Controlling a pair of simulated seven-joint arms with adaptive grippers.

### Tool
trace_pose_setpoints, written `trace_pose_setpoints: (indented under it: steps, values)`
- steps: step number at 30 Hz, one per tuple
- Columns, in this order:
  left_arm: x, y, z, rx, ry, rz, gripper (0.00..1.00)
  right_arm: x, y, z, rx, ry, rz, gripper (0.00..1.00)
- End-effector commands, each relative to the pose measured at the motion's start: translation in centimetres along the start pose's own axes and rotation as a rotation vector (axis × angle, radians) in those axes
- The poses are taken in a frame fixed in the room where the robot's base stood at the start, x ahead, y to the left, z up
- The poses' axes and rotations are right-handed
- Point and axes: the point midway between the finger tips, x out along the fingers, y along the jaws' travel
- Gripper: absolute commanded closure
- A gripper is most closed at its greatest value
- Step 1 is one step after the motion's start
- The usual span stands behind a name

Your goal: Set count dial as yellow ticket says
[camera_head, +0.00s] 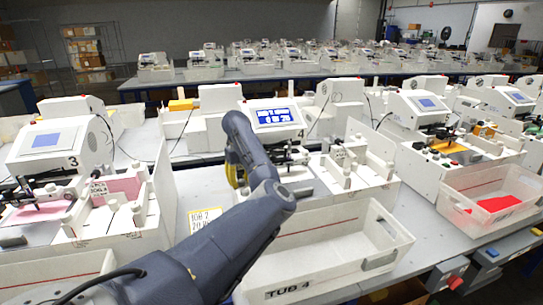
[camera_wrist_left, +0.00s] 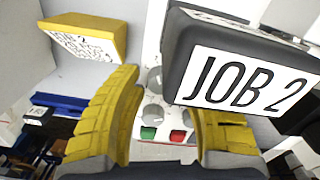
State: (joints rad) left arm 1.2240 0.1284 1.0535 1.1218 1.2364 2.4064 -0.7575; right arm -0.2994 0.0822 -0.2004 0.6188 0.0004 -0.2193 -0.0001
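The yellow ticket (camera_head: 203,218) lies by the plotter with the lit blue screen (camera_head: 275,116). In the left wrist view the yellow ticket (camera_wrist_left: 88,42) reads "JOB 2" on top; its smaller lines are not legible to me. Grey round knobs, an upper one (camera_wrist_left: 154,78) and a lower one (camera_wrist_left: 153,112), show on a white panel between my fingers; I cannot tell which is the count dial. My left gripper (camera_wrist_left: 160,95) is open, its yellow fingers apart over the panel. In the head view the left gripper (camera_head: 236,172) is mostly hidden behind my arm. My right gripper is not in view.
A dark block labelled "JOB 2" (camera_wrist_left: 240,80) is close to the right finger. Green (camera_wrist_left: 148,132) and red (camera_wrist_left: 178,136) buttons sit below the knobs. A clear bin marked "TUB 4" (camera_head: 335,240) stands in front. Other plotters (camera_head: 52,145) stand on both sides.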

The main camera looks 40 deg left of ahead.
Motion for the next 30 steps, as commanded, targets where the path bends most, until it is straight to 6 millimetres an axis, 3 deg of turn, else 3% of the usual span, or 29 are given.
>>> trace_pose_setpoints:
  steps: [14, 30]
  values:
    - [0.1, -0.1, 0.0, 0.379, 0.001, 0.0, 0.64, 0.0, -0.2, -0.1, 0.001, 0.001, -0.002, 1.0]
    - [-9.4, -0.2, -0.1, 0.369, 0.0, -0.005, 0.64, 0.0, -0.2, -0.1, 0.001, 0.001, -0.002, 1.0]
